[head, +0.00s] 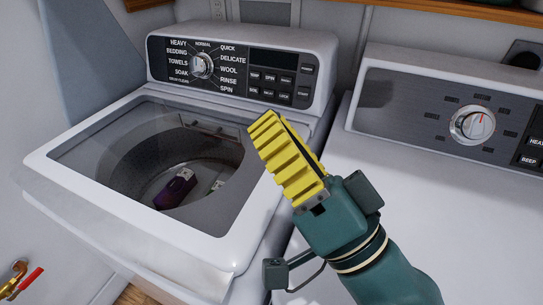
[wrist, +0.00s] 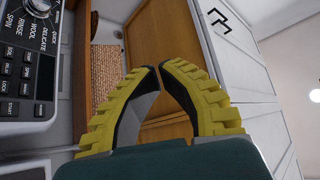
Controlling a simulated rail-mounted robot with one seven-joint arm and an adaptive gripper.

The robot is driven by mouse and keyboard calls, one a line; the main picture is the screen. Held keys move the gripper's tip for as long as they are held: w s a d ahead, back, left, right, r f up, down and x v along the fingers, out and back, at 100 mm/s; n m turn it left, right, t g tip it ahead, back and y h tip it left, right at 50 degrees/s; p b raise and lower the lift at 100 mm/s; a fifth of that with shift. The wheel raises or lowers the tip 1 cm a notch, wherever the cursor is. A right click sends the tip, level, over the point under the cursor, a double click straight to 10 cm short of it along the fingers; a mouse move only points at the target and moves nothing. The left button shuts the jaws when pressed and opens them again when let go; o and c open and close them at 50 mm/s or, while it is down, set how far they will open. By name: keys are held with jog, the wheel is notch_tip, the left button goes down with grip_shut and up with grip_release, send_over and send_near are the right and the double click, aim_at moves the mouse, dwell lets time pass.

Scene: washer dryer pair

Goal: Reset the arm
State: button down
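My gripper (head: 285,140) has yellow ribbed fingers on a teal wrist. In the head view it is raised in front of the washer's right edge and points up and to the left. In the wrist view my gripper (wrist: 158,68) shows its two fingertips almost touching, with nothing held between them. The fingers hide part of the right side of the washer's top in the head view. The gripper appears clear of the machines.
The white washer (head: 130,245) has a see-through lid area with a purple item (head: 175,188) in its drum. Its control panel (head: 235,72) stands behind. The dryer (head: 440,190) is at the right. Wooden cabinets or shelves (wrist: 180,35) show ahead in the wrist view.

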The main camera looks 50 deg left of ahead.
notch_tip(320, 180, up, 4)
jog(key=shift+r, duration=0.1)
notch_tip(320, 180, up, 5)
jog(key=w+m+t+p, duration=0.1)
jog(key=w+t+p, duration=0.1)
jog(key=p, duration=0.6)
jog(key=w+d+r+m+t+h+p, duration=0.2)
jog(key=w+d+m+t+h+p, duration=0.3)
jog(key=w+d+t+h+p, duration=0.6)
jog(key=s+d+r+m+t+h+b, duration=0.1)
jog(key=s+d+t+h, duration=0.15)
jog(key=d+h, duration=0.3)
jog(key=s+d+r+m+t+h, duration=0.1)
jog(key=s+d+t+h, duration=0.1)
jog(key=d+t+h, duration=0.3)
jog(key=s+d+r+m+t+h+b, duration=0.1)
jog(key=s+d+r+m+t+h, duration=0.15)
jog(key=d, duration=0.35)
notch_tip(320, 180, up, 37)
jog(key=p, duration=3.8)
jog(key=shift+f+n, duration=0.15)
jog(key=shift+n, duration=0.2)
